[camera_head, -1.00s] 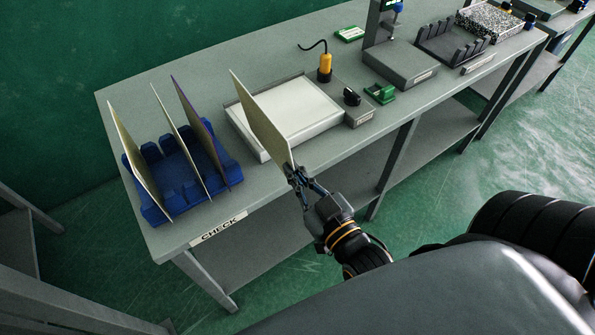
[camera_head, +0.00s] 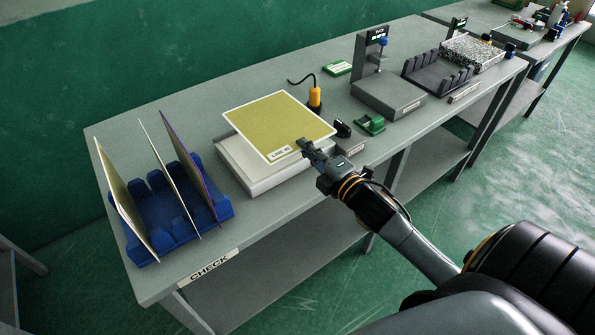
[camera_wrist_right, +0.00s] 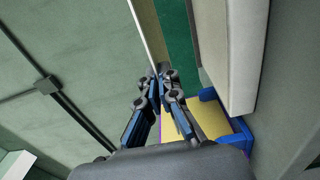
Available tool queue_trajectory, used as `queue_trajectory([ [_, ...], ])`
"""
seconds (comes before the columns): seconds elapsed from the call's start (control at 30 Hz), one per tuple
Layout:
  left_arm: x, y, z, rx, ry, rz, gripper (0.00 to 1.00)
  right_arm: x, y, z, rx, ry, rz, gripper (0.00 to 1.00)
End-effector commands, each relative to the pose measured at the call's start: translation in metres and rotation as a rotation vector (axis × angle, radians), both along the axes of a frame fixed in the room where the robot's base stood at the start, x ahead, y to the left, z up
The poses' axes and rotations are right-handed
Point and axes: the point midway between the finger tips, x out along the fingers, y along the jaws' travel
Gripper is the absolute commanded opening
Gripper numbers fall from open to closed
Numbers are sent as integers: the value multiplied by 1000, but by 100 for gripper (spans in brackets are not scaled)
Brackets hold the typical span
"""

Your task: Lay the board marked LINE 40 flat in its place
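A yellow-green board (camera_head: 278,122) with a pale border is roughly level above a white raised pad (camera_head: 265,183). Its small label (camera_head: 281,153) appears to read LINE 40. My right gripper (camera_head: 307,147) is shut on the board's near right edge. The pad's front and left sides show below the board; the gap between them is hard to judge. In the right wrist view, my fingers (camera_wrist_right: 160,82) pinch the board (camera_wrist_right: 142,30), seen edge-on, with the pad (camera_wrist_right: 232,50) to the right. My left gripper is not in view.
A blue slotted rack (camera_head: 165,208) at the left holds several upright boards (camera_head: 128,205). To the pad's right are a yellow-handled tool (camera_head: 314,98), a black knob (camera_head: 342,129), a green holder (camera_head: 371,125) and a grey stand (camera_head: 388,95). A CHECK label (camera_head: 210,266) marks the table's front edge.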

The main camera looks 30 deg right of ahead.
Motion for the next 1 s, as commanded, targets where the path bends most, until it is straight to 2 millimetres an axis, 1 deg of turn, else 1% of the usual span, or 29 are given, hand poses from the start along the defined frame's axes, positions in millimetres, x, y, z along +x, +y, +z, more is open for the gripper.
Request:
queue_trajectory([
  [0.1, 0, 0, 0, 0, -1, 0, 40, 3, -3, 2, -14, -3, -2, 0],
  [0.47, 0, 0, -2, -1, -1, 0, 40, 2, -3, -1, -9, -14, -1, 0],
  [0.67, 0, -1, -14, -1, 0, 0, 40, 2, -3, -17, -8, -13, -1, 0],
  [1.0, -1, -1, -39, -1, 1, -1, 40, 2, -3, -52, -8, -13, 0, 0],
])
